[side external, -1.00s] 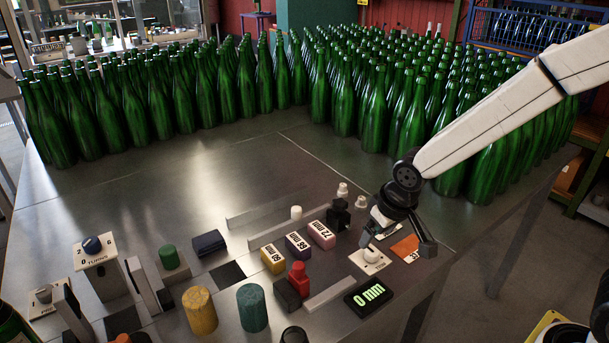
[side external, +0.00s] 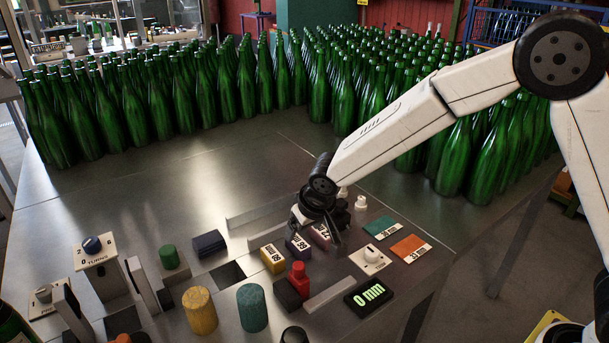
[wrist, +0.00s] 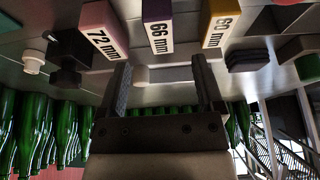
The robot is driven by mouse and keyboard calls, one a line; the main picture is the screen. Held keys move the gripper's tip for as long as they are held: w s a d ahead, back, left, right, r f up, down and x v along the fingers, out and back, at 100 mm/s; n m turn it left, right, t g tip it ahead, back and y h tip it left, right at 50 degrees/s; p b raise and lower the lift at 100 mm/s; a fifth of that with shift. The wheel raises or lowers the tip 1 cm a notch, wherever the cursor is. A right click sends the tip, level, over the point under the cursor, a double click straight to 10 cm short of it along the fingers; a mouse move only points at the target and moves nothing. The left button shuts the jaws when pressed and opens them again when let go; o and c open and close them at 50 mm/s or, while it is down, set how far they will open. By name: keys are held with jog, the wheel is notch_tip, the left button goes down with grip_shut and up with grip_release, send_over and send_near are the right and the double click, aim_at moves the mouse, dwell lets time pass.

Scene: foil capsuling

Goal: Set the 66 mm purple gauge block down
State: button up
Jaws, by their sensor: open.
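The purple 66 mm gauge block (side external: 297,246) rests in the row between the yellow 60 mm block (side external: 272,259) and the pink 72 mm block (side external: 320,233). My gripper (side external: 320,240) is low over this row and partly hides the purple and pink blocks. In the wrist view my gripper (wrist: 161,65) is open and empty. There the purple block (wrist: 157,28) lies ahead of the fingertips, roughly centred between them. The pink block (wrist: 98,30) is to its left and the yellow block (wrist: 222,25) to its right.
A red-topped part (side external: 298,278) and a display reading 0 mm (side external: 368,296) stand in front of the row. Many green bottles (side external: 320,90) crowd the back; the table's middle left is clear.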

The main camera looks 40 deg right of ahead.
aim_at(298, 241)
jog(key=shift+w+f, duration=0.3)
jog(key=shift+f, duration=0.35)
jog(key=shift+f, duration=0.15)
jog(key=shift+x, duration=2.5)
jog(key=shift+a, duration=0.1)
grip_shut()
